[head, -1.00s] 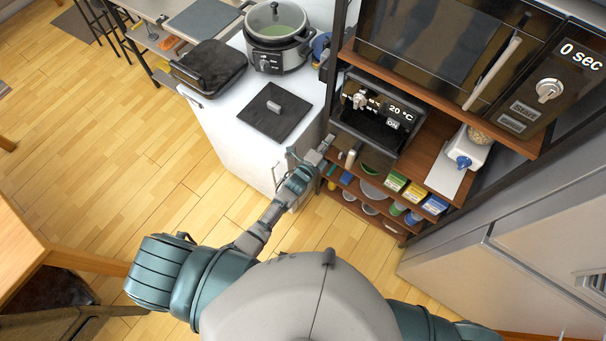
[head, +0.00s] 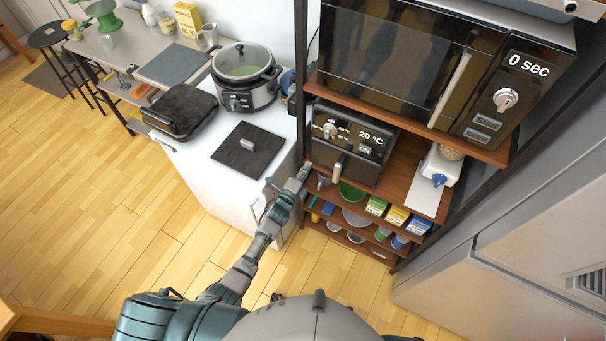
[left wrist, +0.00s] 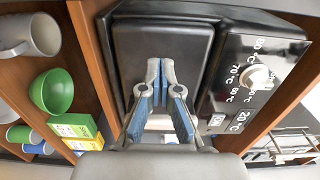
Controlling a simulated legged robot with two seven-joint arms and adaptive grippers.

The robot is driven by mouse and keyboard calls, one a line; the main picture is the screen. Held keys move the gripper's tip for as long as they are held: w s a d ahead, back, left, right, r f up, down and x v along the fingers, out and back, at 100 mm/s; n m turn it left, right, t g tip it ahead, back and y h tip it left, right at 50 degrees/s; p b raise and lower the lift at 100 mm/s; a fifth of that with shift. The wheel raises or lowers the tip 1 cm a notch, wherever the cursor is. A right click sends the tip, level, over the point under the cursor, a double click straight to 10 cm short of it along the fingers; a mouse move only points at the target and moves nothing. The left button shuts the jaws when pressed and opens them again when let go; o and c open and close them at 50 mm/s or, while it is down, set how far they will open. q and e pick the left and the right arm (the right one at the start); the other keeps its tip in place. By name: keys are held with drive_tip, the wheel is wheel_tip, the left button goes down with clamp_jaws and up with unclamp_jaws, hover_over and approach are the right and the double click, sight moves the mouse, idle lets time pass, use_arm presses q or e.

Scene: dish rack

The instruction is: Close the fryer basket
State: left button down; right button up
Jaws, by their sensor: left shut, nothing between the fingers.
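The black fryer (head: 350,140) stands on a wooden shelf below the microwave, its display reading 20 °C. Its basket (head: 345,163) has a dark front with a pale handle (head: 338,172) and looks about level with the fryer body. In the left wrist view the dark basket front (left wrist: 190,45) fills the middle, beside the control panel and knob. My left gripper (head: 305,168) is just left of the handle. In the left wrist view the left gripper (left wrist: 160,68) is shut and empty in front of the basket; contact cannot be told. My right gripper is out of view.
Lower shelves hold bowls, cups and boxes. A white dispenser (head: 440,165) stands right of the fryer. Open floor lies to the left.

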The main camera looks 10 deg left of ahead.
use_arm(q)
drive_tip(key=a+v, duration=0.1)
drive_tip(key=v, duration=0.9)
drive_tip(key=s+a+f+n+g+y, duration=0.1)
drive_tip(key=s+a+f+n+g, duration=0.3)
drive_tip(key=f, duration=0.6)
drive_tip(key=s+d+f+n+g+y, duration=0.1)
drive_tip(key=s+f+n+y, duration=0.15)
drive_tip(key=s+f, duration=0.55)
drive_tip(key=s+a+f+n+g, duration=0.2)
drive_tip(key=s+f+n+g, duration=0.1)
drive_tip(key=f, duration=0.8)
drive_tip(key=s+a+f+n+g, duration=0.1)
drive_tip(key=s+f, duration=0.4)
drive_tip(key=s, duration=0.5)
drive_tip(key=s+a+f+n+g+y, duration=0.1)
drive_tip(key=s+f+n+g, duration=0.3)
drive_tip(key=s, duration=0.7)
drive_tip(key=s+a+f+n+g+y, duration=0.1)
drive_tip(key=s+a+f+n+g, duration=0.2)
drive_tip(key=s+f, duration=0.3)
drive_tip(key=s+n, duration=0.1)
drive_tip(key=s, duration=0.4)
drive_tip(key=shift+a+f+n, duration=0.2)
drive_tip(key=shift+f+n, duration=0.15)
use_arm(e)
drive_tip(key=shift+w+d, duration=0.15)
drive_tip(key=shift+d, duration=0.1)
